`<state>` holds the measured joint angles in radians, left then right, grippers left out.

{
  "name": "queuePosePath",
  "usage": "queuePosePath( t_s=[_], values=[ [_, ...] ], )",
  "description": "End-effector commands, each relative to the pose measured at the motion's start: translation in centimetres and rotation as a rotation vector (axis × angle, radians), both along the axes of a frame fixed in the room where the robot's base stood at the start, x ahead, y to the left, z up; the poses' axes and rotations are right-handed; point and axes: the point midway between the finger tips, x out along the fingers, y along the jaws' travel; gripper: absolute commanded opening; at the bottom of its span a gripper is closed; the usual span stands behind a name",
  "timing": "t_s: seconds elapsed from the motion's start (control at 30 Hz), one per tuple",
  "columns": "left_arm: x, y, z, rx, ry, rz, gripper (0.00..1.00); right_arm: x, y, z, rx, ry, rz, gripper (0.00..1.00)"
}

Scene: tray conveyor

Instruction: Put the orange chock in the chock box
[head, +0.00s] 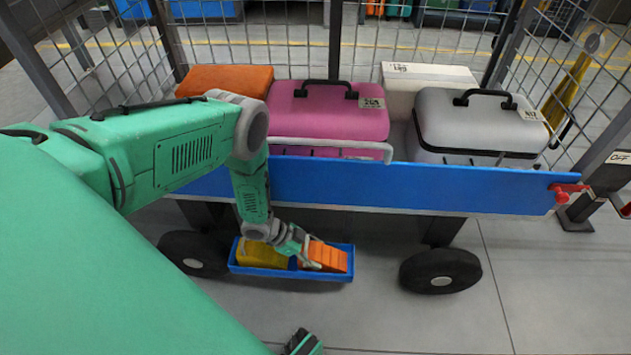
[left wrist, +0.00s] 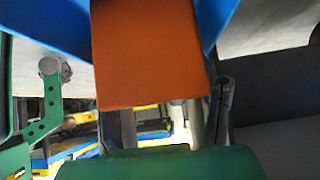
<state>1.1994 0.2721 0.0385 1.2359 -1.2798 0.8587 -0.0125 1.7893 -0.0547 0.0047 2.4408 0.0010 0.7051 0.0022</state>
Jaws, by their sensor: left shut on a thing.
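The orange chock (head: 328,257) is at the right end of the blue chock box (head: 292,272), low in front of the cart. It seems to be inside the box walls; whether it rests on the floor of the box is hidden. A yellow chock (head: 261,254) lies in the left part of the box. My left gripper (head: 309,254) reaches down from above and is shut on the orange chock at its left side. In the left wrist view the orange chock (left wrist: 145,55) fills the upper middle, with blue surfaces on both sides.
Above the box is the cart's blue side rail (head: 400,185), with a pink case (head: 320,112), a grey case (head: 465,125), an orange case (head: 225,80) and a white box (head: 425,76) behind. Black wheels stand left (head: 190,253) and right (head: 440,271). Floor in front is clear.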

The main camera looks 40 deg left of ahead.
Motion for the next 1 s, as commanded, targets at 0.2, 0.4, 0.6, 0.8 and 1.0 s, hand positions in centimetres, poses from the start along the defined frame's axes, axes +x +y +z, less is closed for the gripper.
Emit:
queuePosePath(
  t_s=[0.2, 0.4, 0.6, 0.8, 1.0],
  values=[
    [0.00, -0.04, -0.40, -0.002, -0.001, 0.000, 0.02, 0.00, 0.00, 0.01, 0.000, 0.000, 0.000, 0.34],
    [0.09, -0.03, -0.76, -0.002, -0.001, 0.000, 0.02, 0.01, 0.00, 0.01, 0.000, 0.000, 0.000, 0.34],
    [0.09, 0.02, -0.78, -0.001, -0.002, 0.001, 0.78, 0.01, 0.00, 0.01, 0.000, 0.000, 0.000, 0.34],
    [0.09, 0.09, -0.79, 0.000, -0.002, 0.001, 0.78, 0.01, 0.00, 0.01, 0.000, 0.000, 0.000, 0.34],
    [0.06, 0.13, -0.82, 0.002, -0.001, 0.001, 0.78, 0.00, 0.00, 0.00, 0.000, 0.000, 0.000, 0.34]
  ],
)
